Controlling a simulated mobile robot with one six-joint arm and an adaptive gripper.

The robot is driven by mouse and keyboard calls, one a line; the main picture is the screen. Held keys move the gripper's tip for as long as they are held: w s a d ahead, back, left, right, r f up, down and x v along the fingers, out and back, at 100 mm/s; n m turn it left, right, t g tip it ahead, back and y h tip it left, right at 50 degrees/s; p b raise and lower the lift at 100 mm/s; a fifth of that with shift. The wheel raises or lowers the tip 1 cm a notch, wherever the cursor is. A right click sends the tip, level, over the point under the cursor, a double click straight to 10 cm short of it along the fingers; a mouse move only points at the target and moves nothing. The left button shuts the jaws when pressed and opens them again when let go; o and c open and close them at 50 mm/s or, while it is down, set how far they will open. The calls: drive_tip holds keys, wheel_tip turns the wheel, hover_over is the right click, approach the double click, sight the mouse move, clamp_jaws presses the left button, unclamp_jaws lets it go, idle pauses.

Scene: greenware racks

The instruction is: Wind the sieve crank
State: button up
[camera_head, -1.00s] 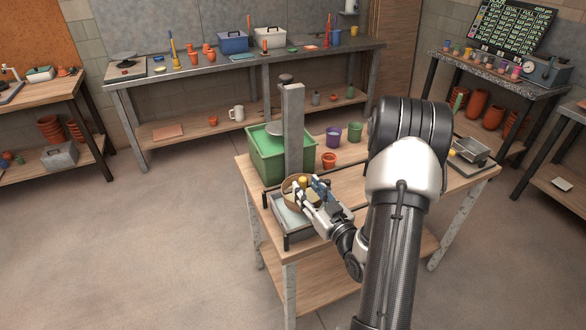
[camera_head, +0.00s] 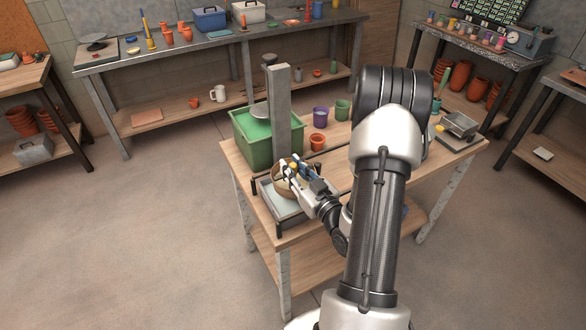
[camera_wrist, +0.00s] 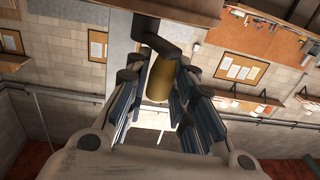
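The sieve (camera_head: 281,186) is a round, wooden-rimmed drum above a pale tray on the near left of the wooden table, beside a tall grey post (camera_head: 279,110). My gripper (camera_head: 297,170) is over the sieve, with a small yellow part showing between its fingers. In the wrist view the crank handle (camera_wrist: 161,80), a brass-coloured cylinder on a dark arm (camera_wrist: 160,38), sits between my gripper's two dark fingers (camera_wrist: 160,95). The pads appear to press on it from both sides. My gripper hides much of the sieve and crank in the head view.
A green bin (camera_head: 252,147) stands behind the post. A terracotta pot (camera_head: 317,142), a purple pot (camera_head: 320,117) and a green pot (camera_head: 342,109) are farther back. A dark rail runs beside the sieve. Floor at the left is open.

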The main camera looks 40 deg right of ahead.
clamp_jaws()
drive_tip(key=shift+w+a+h, duration=0.1)
drive_tip(key=shift+h, duration=0.2)
